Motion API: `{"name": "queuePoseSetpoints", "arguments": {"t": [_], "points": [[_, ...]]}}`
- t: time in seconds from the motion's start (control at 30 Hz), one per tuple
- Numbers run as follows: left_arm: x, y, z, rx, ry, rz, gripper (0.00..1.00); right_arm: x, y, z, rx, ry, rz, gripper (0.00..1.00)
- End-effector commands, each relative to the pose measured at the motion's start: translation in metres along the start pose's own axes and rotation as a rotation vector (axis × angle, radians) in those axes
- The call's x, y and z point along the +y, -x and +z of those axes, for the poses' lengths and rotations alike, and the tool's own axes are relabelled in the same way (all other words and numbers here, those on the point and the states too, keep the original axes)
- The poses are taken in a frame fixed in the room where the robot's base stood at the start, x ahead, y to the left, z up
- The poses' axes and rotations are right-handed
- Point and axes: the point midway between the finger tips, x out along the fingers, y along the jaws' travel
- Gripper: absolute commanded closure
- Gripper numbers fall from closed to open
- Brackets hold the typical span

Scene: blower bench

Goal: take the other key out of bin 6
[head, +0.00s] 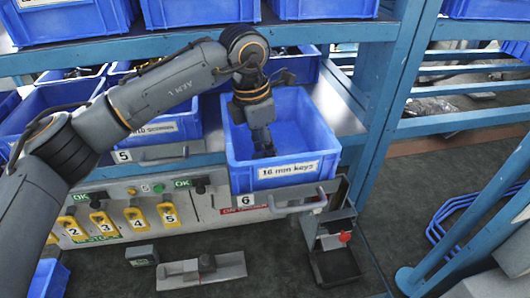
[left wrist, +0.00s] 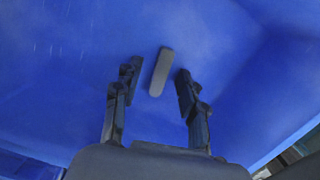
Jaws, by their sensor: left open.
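Bin 6 (head: 322,152) is a blue bin labelled "16 mm keys", above the number plate "6" at the front of the shelf. My left gripper (head: 265,152) reaches down into it from above. In the left wrist view my left gripper (left wrist: 157,82) is open, with its two fingers apart. A single grey key (left wrist: 161,72), a short bar with rounded ends, lies on the blue bin floor between and a little beyond the fingertips, touching neither as far as I can see. In the head view the key cannot be made out. My right gripper is not in view.
More blue bins stand to the left (head: 165,128) and on the shelf above (head: 325,8). A panel with yellow numbered tags (head: 102,223) is below. A black stand with a red knob (head: 335,245) stands below bin 6 at the right. The bin walls surround my gripper closely.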

Motion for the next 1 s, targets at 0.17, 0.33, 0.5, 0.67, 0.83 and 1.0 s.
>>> {"name": "queuePoseSetpoints", "arguments": {"t": [0.17,0.33,0.5,0.67,0.83,1.0], "points": [[0.0,0.0,0.0,0.0,0.0,0.0,0.69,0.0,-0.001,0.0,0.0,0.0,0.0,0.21],[0.0,0.0,0.0,0.0,0.0,0.0,1.0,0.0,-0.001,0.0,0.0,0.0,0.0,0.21],[0.0,0.0,0.0,0.0,0.0,0.0,1.0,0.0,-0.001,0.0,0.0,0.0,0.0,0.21],[0.0,0.001,0.0,0.0,0.0,0.0,1.0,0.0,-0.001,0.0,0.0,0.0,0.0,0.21],[0.001,0.008,0.002,-0.001,0.001,0.002,1.0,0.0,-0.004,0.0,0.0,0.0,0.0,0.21],[0.001,0.029,0.005,-0.003,0.0,0.004,1.0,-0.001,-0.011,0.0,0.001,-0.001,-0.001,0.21]]}}
